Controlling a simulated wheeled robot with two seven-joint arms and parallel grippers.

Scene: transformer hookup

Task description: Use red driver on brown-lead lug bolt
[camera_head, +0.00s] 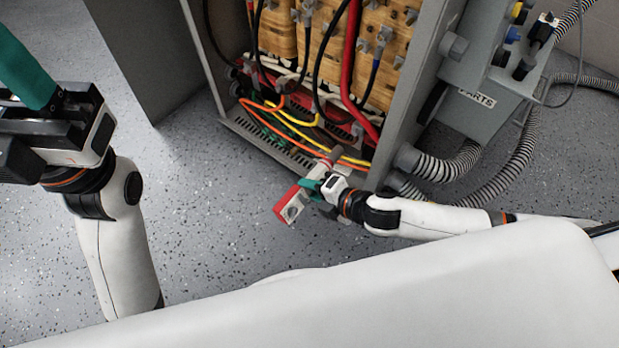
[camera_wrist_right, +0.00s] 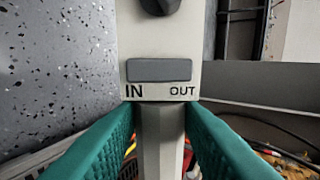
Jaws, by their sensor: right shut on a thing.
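My right gripper (camera_head: 322,186) is shut on the red driver (camera_head: 285,210), which has a red and grey body. The driver is held just in front of the open cabinet's lower edge, with its nose towards the cabinet. In the right wrist view the driver's grey body (camera_wrist_right: 160,35), marked IN and OUT, stands between the two teal finger pads (camera_wrist_right: 160,145). My left gripper (camera_head: 45,110) is at the far left, away from the cabinet; one teal finger shows, and its opening cannot be judged. I cannot single out the brown lead or its lug bolt among the wiring.
The open grey cabinet (camera_head: 415,75) holds wooden-looking blocks with bolts, a thick red cable (camera_head: 348,50), black cables and yellow, orange and green leads. A grey box labelled PARTS (camera_head: 470,108) and ribbed hoses (camera_head: 450,165) are at its right. The speckled floor is clear at left.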

